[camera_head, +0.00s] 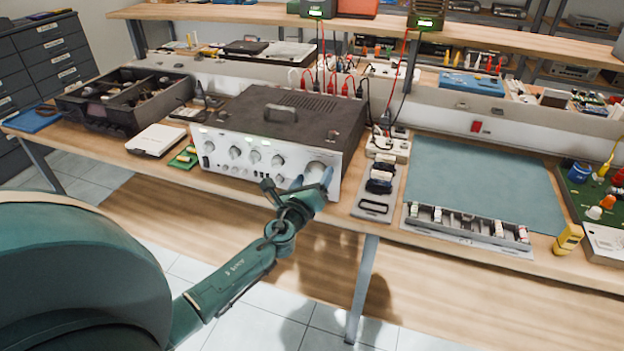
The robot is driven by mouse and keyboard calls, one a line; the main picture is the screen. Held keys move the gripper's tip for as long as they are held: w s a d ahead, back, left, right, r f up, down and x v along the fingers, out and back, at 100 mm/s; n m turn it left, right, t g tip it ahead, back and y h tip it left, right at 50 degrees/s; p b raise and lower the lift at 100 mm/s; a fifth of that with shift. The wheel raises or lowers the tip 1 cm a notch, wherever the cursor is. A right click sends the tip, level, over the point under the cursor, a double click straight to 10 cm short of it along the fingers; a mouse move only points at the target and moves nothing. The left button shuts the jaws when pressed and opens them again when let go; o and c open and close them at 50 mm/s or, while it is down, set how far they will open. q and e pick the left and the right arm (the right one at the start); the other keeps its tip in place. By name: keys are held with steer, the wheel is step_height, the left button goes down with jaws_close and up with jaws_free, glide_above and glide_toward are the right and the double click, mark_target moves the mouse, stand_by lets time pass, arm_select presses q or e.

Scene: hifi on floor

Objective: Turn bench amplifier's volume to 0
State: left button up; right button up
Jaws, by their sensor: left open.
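The bench amplifier (285,128) stands on the workbench left of the middle, with a dark top and a silver front panel. Several small knobs run along its front, and a large silver volume knob (316,172) sits at the right end of the panel. Whether the fingers touch the knob is hard to tell. The knob's pointer and scale are too small to read. My right gripper is not in view.
The floor in front is clear.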

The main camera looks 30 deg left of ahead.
arm_select(q)
steer(key=shift+c, duration=0.4)
steer(key=c, duration=0.9)
steer(key=shift+n, duration=0.4)
